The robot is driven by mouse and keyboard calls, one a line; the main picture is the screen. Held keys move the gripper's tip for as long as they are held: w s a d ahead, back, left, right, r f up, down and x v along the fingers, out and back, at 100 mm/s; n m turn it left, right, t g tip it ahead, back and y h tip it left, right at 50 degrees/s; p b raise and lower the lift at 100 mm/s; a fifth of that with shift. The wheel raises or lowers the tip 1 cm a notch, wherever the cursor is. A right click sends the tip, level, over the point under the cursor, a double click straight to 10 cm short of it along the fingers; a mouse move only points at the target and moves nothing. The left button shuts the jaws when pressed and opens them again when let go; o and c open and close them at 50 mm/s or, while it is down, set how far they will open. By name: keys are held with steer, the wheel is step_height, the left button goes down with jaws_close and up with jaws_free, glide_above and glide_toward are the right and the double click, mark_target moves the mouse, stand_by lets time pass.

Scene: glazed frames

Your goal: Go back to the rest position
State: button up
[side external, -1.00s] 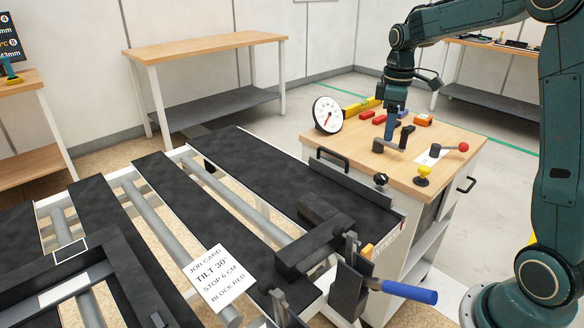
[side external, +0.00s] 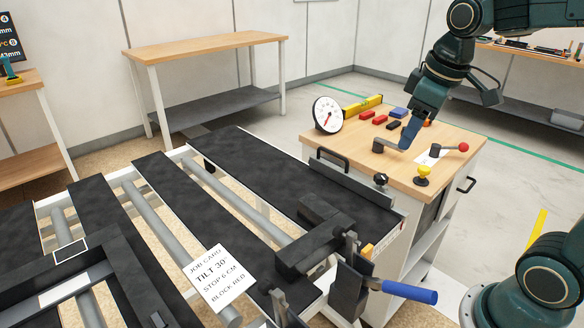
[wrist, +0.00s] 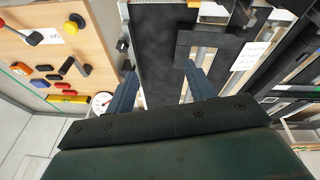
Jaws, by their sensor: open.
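My gripper (side external: 410,138) shows tilted in the side external view, its blue finger in line with the wooden cart top (side external: 455,150). How high it is above the top is hard to tell. In the wrist view my gripper (wrist: 158,82) has two blue fingers spread wide with nothing between them. Beyond them lie the dark slatted bench (wrist: 160,40) and its white job card (wrist: 249,56), reading tilt 30°, stop 6 cm, block red. Red blocks (side external: 380,119) and a blue block (side external: 398,113) lie on the cart top.
A round dial (side external: 328,115), a yellow level (side external: 363,105), a yellow knob (side external: 423,171) and a red-balled lever (side external: 463,147) are on the cart. A clamp with a blue handle (side external: 410,292) is on the bench's near edge. An empty wooden table (side external: 205,46) stands behind.

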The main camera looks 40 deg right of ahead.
steer(key=s+a+f+m+t, duration=0.2)
steer(key=s+a, duration=0.3)
steer(key=s, duration=0.5)
steer(key=shift+s+a+y, duration=0.2)
steer(key=shift+s+y, duration=0.05)
steer(key=shift+y, duration=0.05)
steer(key=shift+o, duration=0.5)
